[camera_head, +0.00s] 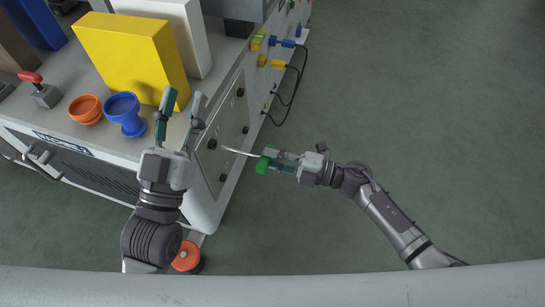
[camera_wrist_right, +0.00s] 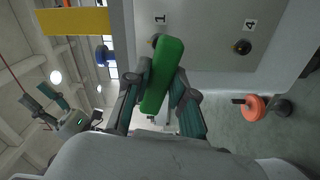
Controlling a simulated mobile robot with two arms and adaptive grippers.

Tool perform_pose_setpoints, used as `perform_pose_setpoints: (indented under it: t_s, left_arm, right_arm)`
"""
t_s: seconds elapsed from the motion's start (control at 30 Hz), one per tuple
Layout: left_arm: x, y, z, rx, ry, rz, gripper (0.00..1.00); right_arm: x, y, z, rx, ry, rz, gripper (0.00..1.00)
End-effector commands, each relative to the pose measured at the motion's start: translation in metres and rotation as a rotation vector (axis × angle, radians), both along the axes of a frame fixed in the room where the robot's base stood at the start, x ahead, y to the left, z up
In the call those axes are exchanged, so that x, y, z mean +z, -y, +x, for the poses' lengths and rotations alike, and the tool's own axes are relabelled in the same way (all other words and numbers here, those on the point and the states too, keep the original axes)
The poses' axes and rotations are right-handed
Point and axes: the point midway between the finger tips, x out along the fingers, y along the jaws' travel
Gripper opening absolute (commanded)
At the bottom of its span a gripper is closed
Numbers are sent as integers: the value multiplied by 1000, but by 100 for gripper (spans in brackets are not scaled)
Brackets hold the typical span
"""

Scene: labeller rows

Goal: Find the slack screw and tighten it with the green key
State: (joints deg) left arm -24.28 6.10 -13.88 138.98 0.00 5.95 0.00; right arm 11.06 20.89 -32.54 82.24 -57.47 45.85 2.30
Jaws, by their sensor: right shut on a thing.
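My right gripper (camera_head: 280,161) is shut on the green handle of the key (camera_head: 264,160). The key's thin metal shaft points left at the machine's side panel, its tip close to a dark screw (camera_head: 212,144); I cannot tell if they touch. Other dark screws on this panel are an upper one (camera_head: 240,92), a right one (camera_head: 245,130) and a lower one (camera_head: 222,178). In the right wrist view the green handle (camera_wrist_right: 163,75) hides the shaft. Screws show beside labels 1 (camera_wrist_right: 152,40) and 4 (camera_wrist_right: 242,47). My left gripper (camera_head: 182,98) is open and empty above the bench top's edge.
On the bench top (camera_head: 60,105) stand a yellow block (camera_head: 130,55), a white block (camera_head: 195,35), a blue cup (camera_head: 123,112), an orange cup (camera_head: 86,109) and a red-handled lever (camera_head: 40,88). Cables (camera_head: 292,85) hang farther along the side. The floor (camera_head: 420,110) at right is clear.

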Motion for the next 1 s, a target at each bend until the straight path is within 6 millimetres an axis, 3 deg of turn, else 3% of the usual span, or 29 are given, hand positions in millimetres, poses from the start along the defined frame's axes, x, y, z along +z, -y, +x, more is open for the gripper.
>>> perform_pose_setpoints:
  t_s: [0.3,0.5,0.83,1.0]
  left_arm:
    - [0,0,0,0,0,0,40]
    - [0,0,0,0,0,0,40]
    - [0,0,0,0,0,0,40]
    - [0,0,0,0,0,0,40]
  right_arm:
    - [3,0,0,-1,517,-166,0]
    - [4,0,0,1,698,-226,0]
    - [4,0,0,0,672,-218,0]
    - [3,-2,2,1,391,-129,0]
